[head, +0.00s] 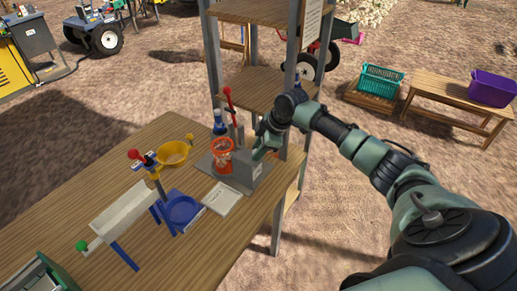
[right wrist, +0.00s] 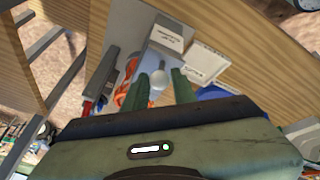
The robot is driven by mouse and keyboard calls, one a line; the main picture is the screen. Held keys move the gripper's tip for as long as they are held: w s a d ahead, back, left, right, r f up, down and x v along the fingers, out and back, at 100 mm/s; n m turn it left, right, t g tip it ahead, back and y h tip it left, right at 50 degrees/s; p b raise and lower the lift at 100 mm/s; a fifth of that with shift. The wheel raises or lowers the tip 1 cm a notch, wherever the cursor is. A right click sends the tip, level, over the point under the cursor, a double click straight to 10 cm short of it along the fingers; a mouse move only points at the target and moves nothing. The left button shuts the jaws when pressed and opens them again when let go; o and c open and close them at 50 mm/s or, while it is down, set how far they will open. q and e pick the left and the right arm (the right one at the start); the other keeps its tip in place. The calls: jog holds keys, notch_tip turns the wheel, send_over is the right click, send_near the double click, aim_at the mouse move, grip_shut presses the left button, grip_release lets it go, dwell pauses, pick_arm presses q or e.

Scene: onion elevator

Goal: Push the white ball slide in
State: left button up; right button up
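The white ball (right wrist: 157,78) shows in the right wrist view, on a pale rod or slide at the grey box (right wrist: 160,45). My right gripper (right wrist: 161,82) has its two green fingers apart, one on each side of the ball. I see a gap beside the ball, and cannot tell whether either finger touches it. In the head view, my right gripper (head: 262,146) is at the top of the grey device (head: 245,172) on the wooden table, and the ball is hidden there. My left gripper is not in view.
An orange-red ring-shaped part (head: 222,155) and a red lever (head: 229,98) stand close left of my right gripper. A shelf post (head: 291,60) rises just behind.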

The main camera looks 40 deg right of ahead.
grip_shut()
jog(key=b, duration=0.2)
send_over(239, 152)
jog(key=s+d, duration=0.1)
jog(key=s, duration=0.1)
jog(key=shift+d, duration=0.15)
jog(key=shift+s, duration=0.1)
jog(key=shift+p, duration=0.3)
jog(key=o, duration=0.7)
grip_release()
notch_tip(239, 152, up, 6)
jog(key=p, duration=0.5)
